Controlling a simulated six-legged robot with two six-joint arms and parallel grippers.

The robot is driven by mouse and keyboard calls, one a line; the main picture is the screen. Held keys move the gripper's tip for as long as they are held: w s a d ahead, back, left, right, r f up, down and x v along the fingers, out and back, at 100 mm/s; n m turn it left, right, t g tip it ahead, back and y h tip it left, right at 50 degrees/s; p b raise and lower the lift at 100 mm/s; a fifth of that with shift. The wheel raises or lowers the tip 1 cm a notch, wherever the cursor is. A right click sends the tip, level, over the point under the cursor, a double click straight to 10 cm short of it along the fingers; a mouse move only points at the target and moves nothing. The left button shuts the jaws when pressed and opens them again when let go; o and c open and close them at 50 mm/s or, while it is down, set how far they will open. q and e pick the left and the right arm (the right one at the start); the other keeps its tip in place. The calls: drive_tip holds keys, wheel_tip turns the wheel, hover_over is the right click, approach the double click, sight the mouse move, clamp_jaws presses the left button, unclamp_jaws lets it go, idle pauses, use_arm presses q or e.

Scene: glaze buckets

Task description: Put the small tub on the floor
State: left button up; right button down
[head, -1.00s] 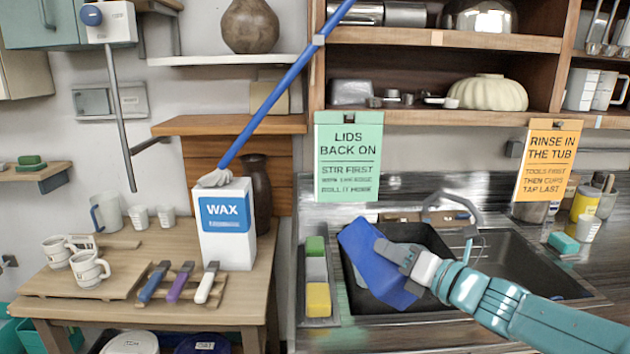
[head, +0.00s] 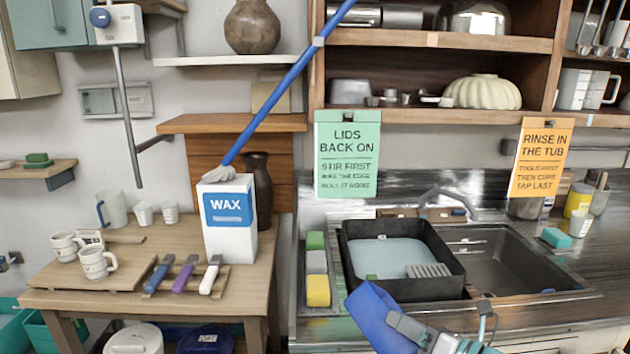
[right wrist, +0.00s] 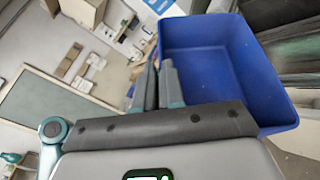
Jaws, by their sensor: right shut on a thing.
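The small blue tub (head: 370,314) is at the bottom of the head view, in front of the sink and partly cut off by the frame edge. It is tilted. My right gripper (head: 406,326) is shut on its wall. In the right wrist view, the tub (right wrist: 222,62) opens toward the camera and looks empty. The right gripper's fingers (right wrist: 160,80) pinch its left wall at the rim there. My left gripper is out of view.
A black basin (head: 455,262) with cloudy water stands at the left of the sink, behind the blue tub. A caddy with sponges (head: 318,290) sits left of it. A wooden table (head: 110,300) with mugs and a wax box (head: 229,240) is further left. Lidded buckets (head: 140,340) stand below the table.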

drive_tip(key=s+d+f+m+t+h+b, duration=0.1)
drive_tip(key=s+f, duration=0.4)
drive_tip(key=f, duration=0.7)
drive_tip(key=s+d+f+m+t+h+b, duration=0.1)
drive_tip(key=s+f, duration=0.5)
drive_tip(key=f, duration=0.6)
drive_tip(key=d+m+h+b, duration=0.1)
drive_tip(key=b, duration=0.1)
drive_tip(key=shift+s+d+t+h+b, duration=0.15)
drive_tip(key=shift+d+t+h+b, duration=0.15)
drive_tip(key=shift+t+b, duration=0.1)
drive_tip(key=shift+d, duration=0.1)
idle(2.3)
